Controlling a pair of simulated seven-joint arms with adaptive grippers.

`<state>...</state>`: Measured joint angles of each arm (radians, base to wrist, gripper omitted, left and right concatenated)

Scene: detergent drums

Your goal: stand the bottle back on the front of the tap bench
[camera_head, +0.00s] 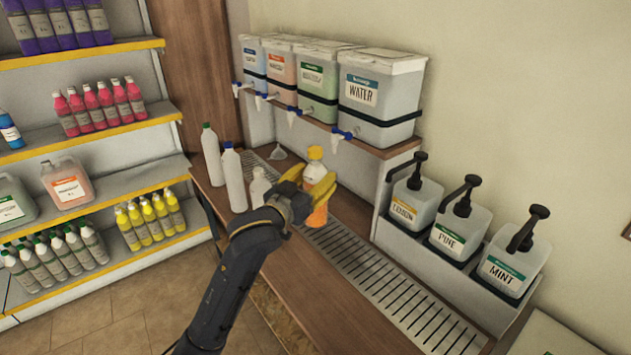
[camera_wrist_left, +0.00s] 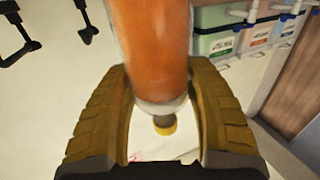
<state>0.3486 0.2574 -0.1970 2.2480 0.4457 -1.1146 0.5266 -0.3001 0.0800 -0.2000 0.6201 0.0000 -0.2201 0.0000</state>
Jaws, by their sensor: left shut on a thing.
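My left gripper (camera_head: 318,188) is shut on a clear bottle (camera_head: 318,214) with orange liquid and a yellow cap. The bottle is about upright, cap up, at the drip grate (camera_head: 375,275) below the taps; whether its base touches is unclear. In the left wrist view the bottle (camera_wrist_left: 152,50) stands between the two yellow fingers of the gripper (camera_wrist_left: 158,105), its white neck and yellow cap at the lower middle. The wooden tap bench (camera_head: 285,275) has a bare front strip. My right gripper is not in view.
Labelled drums with taps (camera_head: 380,95) sit on a shelf behind. Pump jugs (camera_head: 462,228) stand at the right. A stocked shelf rack (camera_head: 90,110) is at the left.

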